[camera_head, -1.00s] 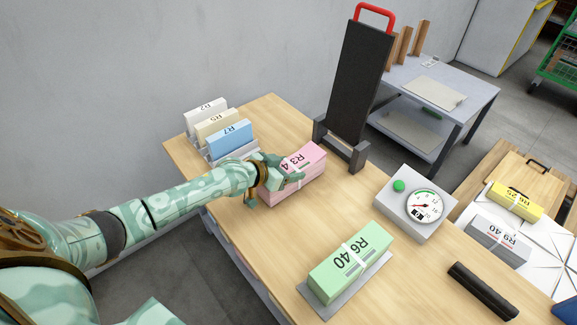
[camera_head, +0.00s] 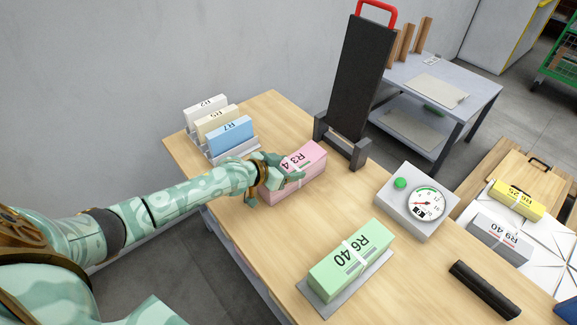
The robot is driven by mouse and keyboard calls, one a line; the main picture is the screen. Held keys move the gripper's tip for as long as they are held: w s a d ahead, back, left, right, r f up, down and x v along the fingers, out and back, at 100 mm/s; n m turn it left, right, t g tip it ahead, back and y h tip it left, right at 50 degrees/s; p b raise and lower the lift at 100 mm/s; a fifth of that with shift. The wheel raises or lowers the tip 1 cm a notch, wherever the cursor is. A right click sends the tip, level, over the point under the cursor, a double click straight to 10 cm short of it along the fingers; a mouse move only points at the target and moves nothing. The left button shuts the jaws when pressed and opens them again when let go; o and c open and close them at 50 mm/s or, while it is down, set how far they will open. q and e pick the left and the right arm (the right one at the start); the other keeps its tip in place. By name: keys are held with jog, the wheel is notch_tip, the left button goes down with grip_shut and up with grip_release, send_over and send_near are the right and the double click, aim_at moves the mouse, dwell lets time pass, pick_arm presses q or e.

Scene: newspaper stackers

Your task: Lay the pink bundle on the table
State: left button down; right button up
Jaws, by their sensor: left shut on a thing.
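The pink bundle (camera_head: 307,166), a block with black print on top, is at the middle of the wooden table (camera_head: 330,215). My left gripper (camera_head: 284,176) is shut on its left end. The fingers cover part of its top and print. The bundle looks level and low, at or close to the table top; I cannot tell whether it touches. My right gripper is not in view.
A rack with white, cream and blue bundles (camera_head: 229,138) stands behind left. A dark upright stand (camera_head: 356,90) is close behind the pink bundle. A green bundle (camera_head: 350,262) on a grey plate, a dial scale (camera_head: 410,202) and a black bar (camera_head: 484,289) lie to the right.

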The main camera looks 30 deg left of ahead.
pick_arm(q)
jog(key=shift+c, duration=1.4)
grip_release()
jog(key=shift+r, duration=0.15)
jog(key=shift+s+f, duration=0.1)
jog(key=shift+f, duration=0.15)
jog(key=shift+s+a+r+p, duration=0.15)
jog(key=shift+s+r+p, duration=0.1)
jog(key=shift+r+p, duration=0.1)
jog(key=p+v, duration=0.7)
jog(key=v, duration=0.8)
jog(key=shift+s+p, duration=0.25)
jog(key=shift+p, duration=0.1)
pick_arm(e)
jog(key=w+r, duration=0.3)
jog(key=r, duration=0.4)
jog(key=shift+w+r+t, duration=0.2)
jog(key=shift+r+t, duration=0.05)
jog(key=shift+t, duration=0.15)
